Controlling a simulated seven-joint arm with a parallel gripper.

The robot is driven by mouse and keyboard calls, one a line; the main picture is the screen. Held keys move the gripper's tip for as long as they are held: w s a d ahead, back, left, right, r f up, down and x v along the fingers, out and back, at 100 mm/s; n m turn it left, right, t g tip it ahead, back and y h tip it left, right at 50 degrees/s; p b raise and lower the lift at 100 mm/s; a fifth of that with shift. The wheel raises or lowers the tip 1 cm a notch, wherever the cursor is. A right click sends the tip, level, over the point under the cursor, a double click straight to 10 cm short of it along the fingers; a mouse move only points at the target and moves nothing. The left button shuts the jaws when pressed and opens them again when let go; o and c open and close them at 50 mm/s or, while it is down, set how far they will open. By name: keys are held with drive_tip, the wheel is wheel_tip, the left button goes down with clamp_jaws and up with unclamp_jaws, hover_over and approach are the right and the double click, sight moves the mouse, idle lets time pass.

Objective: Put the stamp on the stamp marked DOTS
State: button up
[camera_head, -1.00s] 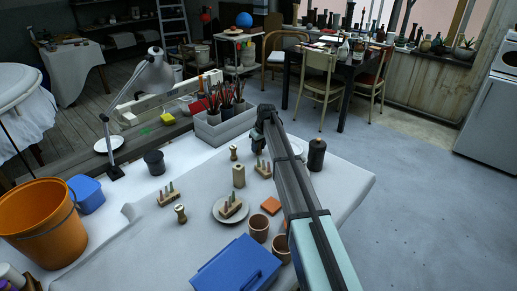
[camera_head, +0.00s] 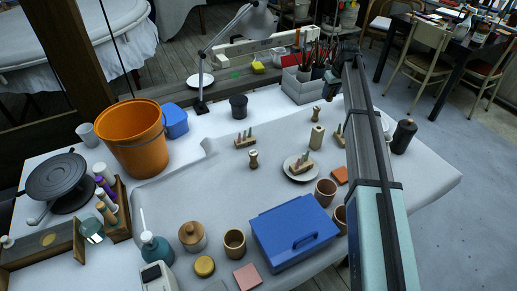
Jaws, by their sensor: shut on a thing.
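My gripper (camera_head: 331,92) is at the far end of my arm, small and dark, over the back of the white table near the grey brush box. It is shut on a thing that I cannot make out. Two small waisted wooden pieces that look like stamps stand upright: one (camera_head: 316,111) just below my gripper in the picture, one (camera_head: 253,159) farther left. A taller pale wooden block (camera_head: 317,137) stands between them and the plate. I can read no markings, so I cannot tell which is marked DOTS.
A plate (camera_head: 292,174) holds a wooden peg stand; another peg stand (camera_head: 245,142) is to its left. A third is partly behind my arm. A brush box (camera_head: 302,90), brown cups (camera_head: 325,192), blue box (camera_head: 293,232) and black jar (camera_head: 403,137) surround them. The left middle cloth is clear.

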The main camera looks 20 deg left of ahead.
drive_tip(key=s+a+r+n, duration=0.1)
drive_tip(key=s+a+r, duration=0.15)
drive_tip(key=a, duration=0.45)
drive_tip(key=s+a+r+n, duration=0.1)
drive_tip(key=s+a, duration=0.3)
drive_tip(key=a, duration=0.3)
drive_tip(key=s+a+r+n, duration=0.2)
drive_tip(key=s+a+r, duration=0.1)
drive_tip(key=s+a, duration=0.7)
drive_tip(key=m, duration=0.5)
hover_over(253, 152)
drive_tip(key=shift+s+d+f, duration=0.1)
drive_tip(key=shift+f, duration=4.8)
drive_tip(key=shift+f, duration=0.15)
